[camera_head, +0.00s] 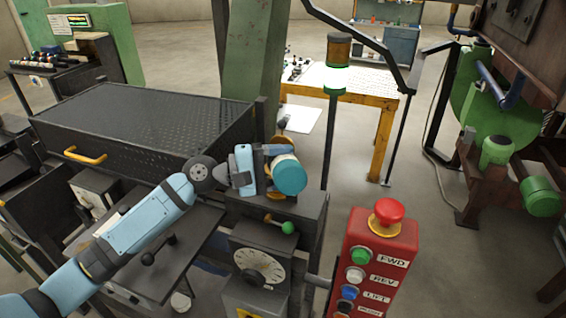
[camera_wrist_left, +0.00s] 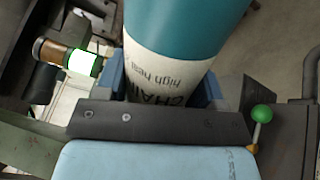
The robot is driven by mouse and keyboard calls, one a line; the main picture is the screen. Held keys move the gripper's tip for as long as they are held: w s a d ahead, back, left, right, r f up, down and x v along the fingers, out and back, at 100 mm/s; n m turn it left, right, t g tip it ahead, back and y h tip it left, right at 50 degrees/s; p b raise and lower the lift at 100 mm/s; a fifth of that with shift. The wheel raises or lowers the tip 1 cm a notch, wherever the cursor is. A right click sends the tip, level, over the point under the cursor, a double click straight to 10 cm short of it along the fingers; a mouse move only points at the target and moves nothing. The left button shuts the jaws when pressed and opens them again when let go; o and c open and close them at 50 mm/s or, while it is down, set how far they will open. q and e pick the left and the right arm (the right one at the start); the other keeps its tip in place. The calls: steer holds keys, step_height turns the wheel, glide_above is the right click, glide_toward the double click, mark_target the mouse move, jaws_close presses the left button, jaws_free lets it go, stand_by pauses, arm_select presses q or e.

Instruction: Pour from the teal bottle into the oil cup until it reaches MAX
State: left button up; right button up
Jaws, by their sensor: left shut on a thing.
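The teal bottle (camera_head: 290,175) is held in my left gripper (camera_head: 270,168) above the dark machine housing. Its rounded teal end faces the head camera, and it looks tilted; its mouth is hidden. In the left wrist view the bottle (camera_wrist_left: 188,28) fills the space between the fingers of my left gripper (camera_wrist_left: 165,90), which are shut around its white printed label. I cannot make out the oil cup or its MAX mark in either view; the bottle and gripper may cover it. My right gripper is not in view.
A lamp post with a green light (camera_head: 336,78) stands just behind and right of the bottle. A red button box (camera_head: 370,262) is in front at the right. A green-knobbed lever (camera_head: 288,227) and a dial (camera_head: 259,266) are below. A yellow-edged table (camera_head: 345,82) stands behind.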

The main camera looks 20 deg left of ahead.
arm_select(q)
steer(key=shift+r+n+p, duration=0.3)
steer(key=shift+p, duration=0.1)
steer(key=shift+w, duration=0.1)
stand_by(0.8)
stand_by(0.7)
stand_by(3.2)
